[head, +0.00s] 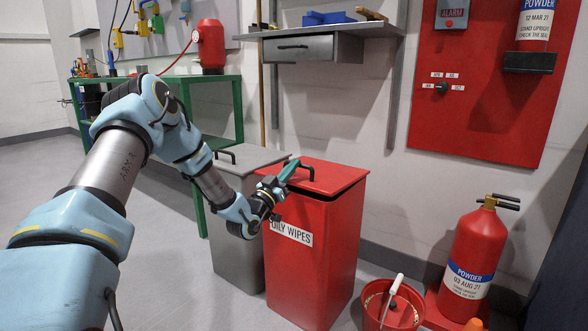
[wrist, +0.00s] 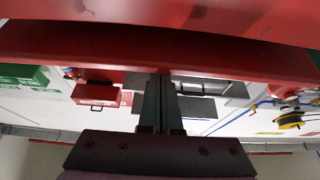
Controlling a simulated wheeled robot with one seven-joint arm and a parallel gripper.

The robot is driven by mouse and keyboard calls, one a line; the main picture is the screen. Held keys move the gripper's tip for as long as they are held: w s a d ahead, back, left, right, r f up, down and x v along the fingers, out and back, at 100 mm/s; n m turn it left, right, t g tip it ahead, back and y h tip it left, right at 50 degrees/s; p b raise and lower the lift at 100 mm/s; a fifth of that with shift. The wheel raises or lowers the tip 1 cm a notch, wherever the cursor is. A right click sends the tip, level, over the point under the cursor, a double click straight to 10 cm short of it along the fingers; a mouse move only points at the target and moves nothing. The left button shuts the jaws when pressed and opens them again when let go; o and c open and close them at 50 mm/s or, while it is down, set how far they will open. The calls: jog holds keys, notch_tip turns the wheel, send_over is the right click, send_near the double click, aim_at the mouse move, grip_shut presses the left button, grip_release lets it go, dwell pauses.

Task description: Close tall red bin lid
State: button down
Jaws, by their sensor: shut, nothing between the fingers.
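The tall red bin (head: 312,260) stands on the floor at the centre of the head view, with an "OILY WIPES" label on its front. Its red lid (head: 335,178) lies over the bin's top, level or nearly so. A black handle (head: 305,165) stands on the lid. My gripper (head: 293,164) is at the lid's left side, close to the handle, with its fingers together and empty. In the wrist view the fingers (wrist: 160,100) reach to a red edge (wrist: 90,50); contact is unclear.
A grey bin (head: 232,235) stands close on the left of the red bin. A red bucket (head: 395,305) and a powder extinguisher (head: 473,255) stand at the right. A shelf with a drawer (head: 310,47) hangs on the wall above. A green bench (head: 222,100) is at the left.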

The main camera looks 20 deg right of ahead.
jog(key=shift+s+a+f+b, duration=0.1)
jog(key=shift+a+f+b, duration=0.1)
jog(key=shift+f+b, duration=0.7)
jog(key=shift+f, duration=0.35)
